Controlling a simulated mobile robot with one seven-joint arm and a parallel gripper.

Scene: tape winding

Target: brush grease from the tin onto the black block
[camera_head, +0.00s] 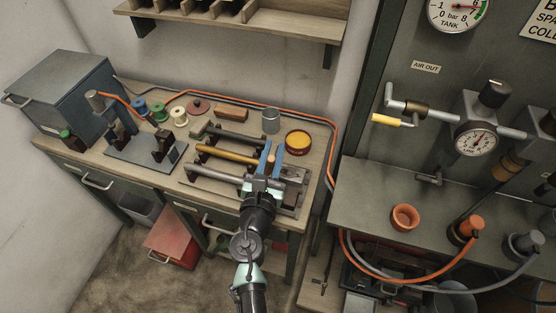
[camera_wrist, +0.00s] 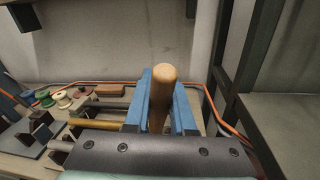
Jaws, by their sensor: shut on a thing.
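My gripper (camera_head: 269,157) is over the right part of the workbench, its blue fingers shut on the wooden handle of a brush (camera_wrist: 161,95). The handle stands upright between the fingers in the wrist view; its bristles are hidden. The open tin (camera_head: 298,139), with yellow-orange grease inside, stands just right of the fingers in the head view. A dark block (camera_head: 163,148) stands on a flat metal plate left of my gripper; I cannot tell for certain that it is the black block. The tin is not clearly visible in the wrist view.
Long-handled tools (camera_head: 226,153) lie left of my gripper. A grey metal can (camera_head: 271,120) stands behind it. Several spools (camera_head: 160,112) and an orange hose (camera_head: 240,98) lie along the bench's back. A grey panel with a gauge (camera_head: 476,138) and valves rises at the right.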

